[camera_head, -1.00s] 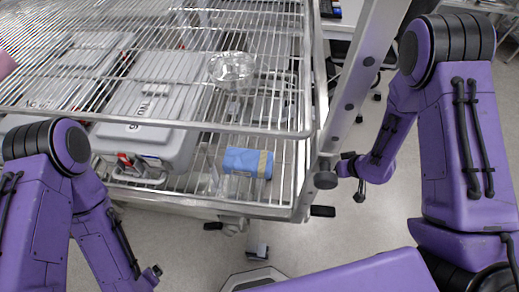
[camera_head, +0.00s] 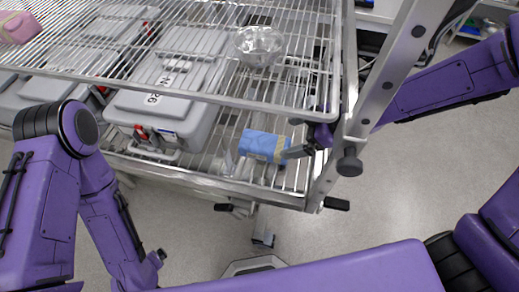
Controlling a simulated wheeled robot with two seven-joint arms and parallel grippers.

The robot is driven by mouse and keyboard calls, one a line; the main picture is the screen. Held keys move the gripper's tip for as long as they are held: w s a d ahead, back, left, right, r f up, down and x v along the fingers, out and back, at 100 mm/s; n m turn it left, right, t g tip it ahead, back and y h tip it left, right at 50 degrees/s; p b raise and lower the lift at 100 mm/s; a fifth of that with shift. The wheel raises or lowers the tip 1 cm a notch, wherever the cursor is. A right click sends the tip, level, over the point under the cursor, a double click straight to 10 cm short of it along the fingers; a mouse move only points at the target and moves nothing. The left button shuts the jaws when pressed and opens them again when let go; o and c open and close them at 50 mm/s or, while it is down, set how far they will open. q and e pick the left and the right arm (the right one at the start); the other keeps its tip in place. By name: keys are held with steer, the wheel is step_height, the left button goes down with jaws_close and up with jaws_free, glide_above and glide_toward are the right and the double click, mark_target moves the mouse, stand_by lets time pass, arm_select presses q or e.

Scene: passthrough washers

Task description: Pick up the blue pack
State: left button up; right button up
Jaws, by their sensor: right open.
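The blue pack (camera_head: 257,144) lies on the lower wire shelf of the rack, near its front right corner, with a tan band around its right end. My right gripper (camera_head: 298,149) is open at the right end of the pack, its arm reaching in from the right behind the rack's front post. Its dark fingers overlap the tan end in the picture, and I cannot tell whether they touch it. The upper wire shelf partly covers the gripper and wrist. My left arm is low at the left, and its gripper does not clearly show.
Grey lidded cases (camera_head: 165,115) stand left of the pack on the lower shelf. A clear bowl (camera_head: 259,45) and a pink item (camera_head: 18,28) sit on the upper wire shelf (camera_head: 190,90). The metal corner post (camera_head: 385,90) stands close to my right arm. Floor at right is open.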

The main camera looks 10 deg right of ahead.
mark_target(267, 142)
steer(key=b+x, duration=0.2)
steer(key=x, duration=0.7)
steer(key=shift+w+a, duration=0.1)
steer(key=shift+a, duration=0.2)
steer(key=shift+w+a+f, duration=0.2)
steer(key=shift+w+f, duration=0.05)
steer(key=c, duration=1.1)
